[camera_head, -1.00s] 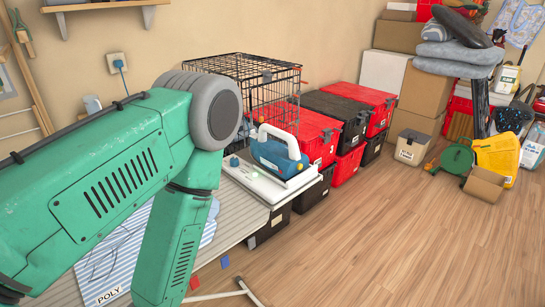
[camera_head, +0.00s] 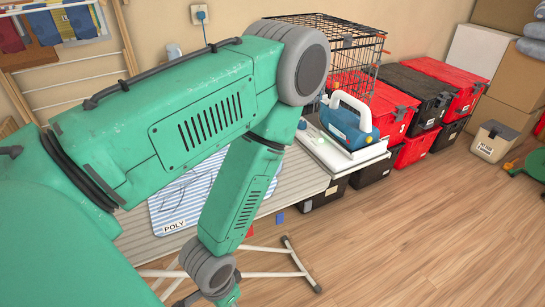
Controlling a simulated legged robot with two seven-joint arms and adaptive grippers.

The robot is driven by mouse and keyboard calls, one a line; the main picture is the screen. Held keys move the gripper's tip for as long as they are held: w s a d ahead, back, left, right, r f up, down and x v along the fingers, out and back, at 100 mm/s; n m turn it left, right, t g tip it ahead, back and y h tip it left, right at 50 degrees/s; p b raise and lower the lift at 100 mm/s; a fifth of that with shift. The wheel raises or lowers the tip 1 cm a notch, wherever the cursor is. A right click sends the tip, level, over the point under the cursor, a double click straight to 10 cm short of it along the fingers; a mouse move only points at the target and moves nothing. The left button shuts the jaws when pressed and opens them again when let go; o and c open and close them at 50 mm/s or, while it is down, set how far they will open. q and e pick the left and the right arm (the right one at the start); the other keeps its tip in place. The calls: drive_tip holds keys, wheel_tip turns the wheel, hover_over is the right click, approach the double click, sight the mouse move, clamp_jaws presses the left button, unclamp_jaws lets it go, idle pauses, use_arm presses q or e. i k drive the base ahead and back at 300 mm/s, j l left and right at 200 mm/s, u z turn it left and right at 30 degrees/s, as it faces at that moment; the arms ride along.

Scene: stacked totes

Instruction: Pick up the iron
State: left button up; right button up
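The iron (camera_head: 350,122) is blue with a white handle. It sits on a white and grey base (camera_head: 345,152) at the right end of the ironing board (camera_head: 290,192). My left arm crosses the view from the left, with its elbow left of the iron and its forearm hanging down in front of the board. The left gripper is cut off below the bottom edge of the view, and the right gripper does not show. The iron is clear of my arm. Part of the board is hidden behind the arm.
A black wire cage (camera_head: 335,45) stands behind the iron. Stacked red and black totes (camera_head: 418,92) run along the wall to its right. A striped cloth marked POLY (camera_head: 180,208) lies on the board. The white board legs (camera_head: 285,262) stick out below. The wooden floor at right is open.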

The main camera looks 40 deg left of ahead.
sight(349, 129)
drive_tip(key=i+u, duration=0.1)
drive_tip(key=u, duration=0.6)
drive_tip(key=i+l+u, duration=0.25)
drive_tip(key=l, duration=0.15)
drive_tip(key=i+l+u, duration=0.1)
drive_tip(key=l+u, duration=0.2)
drive_tip(key=l, duration=0.15)
drive_tip(key=i+l+u, duration=0.1)
drive_tip(key=l+u, duration=0.15)
drive_tip(key=l, duration=0.2)
drive_tip(key=l+u, duration=0.25)
drive_tip(key=l, duration=0.25)
drive_tip(key=i, duration=0.05)
